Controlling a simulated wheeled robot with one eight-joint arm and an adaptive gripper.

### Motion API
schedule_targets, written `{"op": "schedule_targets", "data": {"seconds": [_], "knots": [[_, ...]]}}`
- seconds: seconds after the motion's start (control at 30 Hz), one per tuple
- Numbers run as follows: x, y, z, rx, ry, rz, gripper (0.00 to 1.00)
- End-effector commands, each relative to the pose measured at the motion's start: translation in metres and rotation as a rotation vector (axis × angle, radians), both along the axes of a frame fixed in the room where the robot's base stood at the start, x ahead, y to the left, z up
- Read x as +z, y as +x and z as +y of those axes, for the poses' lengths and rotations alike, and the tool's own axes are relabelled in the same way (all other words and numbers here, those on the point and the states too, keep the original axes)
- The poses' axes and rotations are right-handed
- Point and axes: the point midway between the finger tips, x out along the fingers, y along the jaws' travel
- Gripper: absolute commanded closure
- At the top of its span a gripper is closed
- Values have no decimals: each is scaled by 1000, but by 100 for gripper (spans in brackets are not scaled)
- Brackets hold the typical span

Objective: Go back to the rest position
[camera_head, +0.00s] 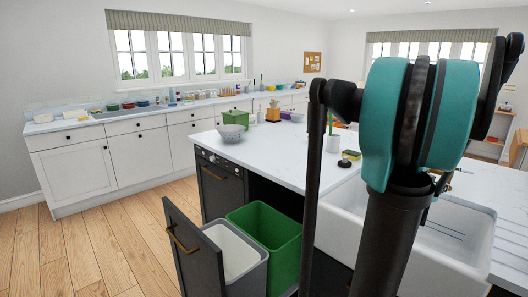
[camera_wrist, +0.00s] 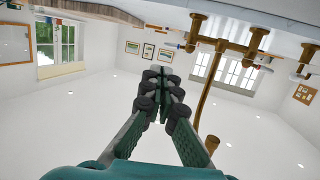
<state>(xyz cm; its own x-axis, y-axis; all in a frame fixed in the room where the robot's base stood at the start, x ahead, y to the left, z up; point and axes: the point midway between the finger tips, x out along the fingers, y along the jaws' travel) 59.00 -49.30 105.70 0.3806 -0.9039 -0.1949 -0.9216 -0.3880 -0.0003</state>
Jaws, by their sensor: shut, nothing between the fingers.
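My gripper (camera_wrist: 165,95) shows in the wrist view with its green fingers closed together and nothing held between them. The wrist view is upside down, with the ceiling and its small lights below and a brass tap (camera_wrist: 207,75) close beside the fingers. In the head view my black and teal arm rises on the right in front of the white sink (camera_head: 345,215). The gripper's fingertips cannot be made out there.
A dark drawer front (camera_head: 190,250) stands pulled out, with a green bin (camera_head: 270,240) and a grey-white bin (camera_head: 237,255) behind it. A grey bowl (camera_head: 231,133) and a green box (camera_head: 236,117) stand on the island worktop (camera_head: 285,155). Wooden floor (camera_head: 110,245) is clear at left.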

Motion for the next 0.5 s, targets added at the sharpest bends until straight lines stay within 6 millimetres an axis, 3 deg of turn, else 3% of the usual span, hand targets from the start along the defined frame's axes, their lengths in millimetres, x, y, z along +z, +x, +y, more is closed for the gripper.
{"op": "schedule_targets", "data": {"seconds": [0.27,0.5], "knots": [[-18,4,31,29,52,49,100],[-45,7,78,89,131,131,100]]}}
